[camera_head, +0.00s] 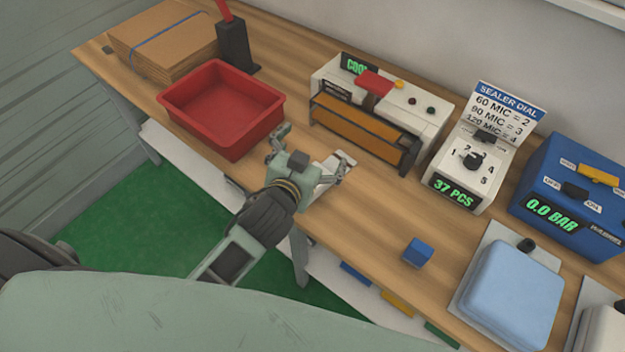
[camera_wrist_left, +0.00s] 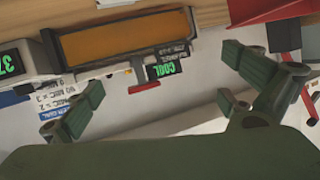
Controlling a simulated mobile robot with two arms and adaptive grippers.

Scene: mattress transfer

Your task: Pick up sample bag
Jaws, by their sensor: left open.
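My left gripper (camera_head: 314,147) is open over the front of the wooden bench, between the red tray (camera_head: 212,130) and the heat sealer (camera_head: 366,122). In the left wrist view its fingers (camera_wrist_left: 162,70) are spread wide with nothing visible between them. A small pale, flat piece (camera_head: 343,160) shows by its right finger in the head view; I cannot tell if it is a sample bag or part of the gripper. No other sample bag is clearly visible. My right gripper is out of view.
The sealer dial box (camera_head: 459,172) reads "37 PCS". Further right are a blue pressure box (camera_head: 560,222) and a light blue block (camera_head: 512,290) on a plate. A small blue cube (camera_head: 418,252) lies near the front edge. Cardboard (camera_head: 165,45) is stacked far left.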

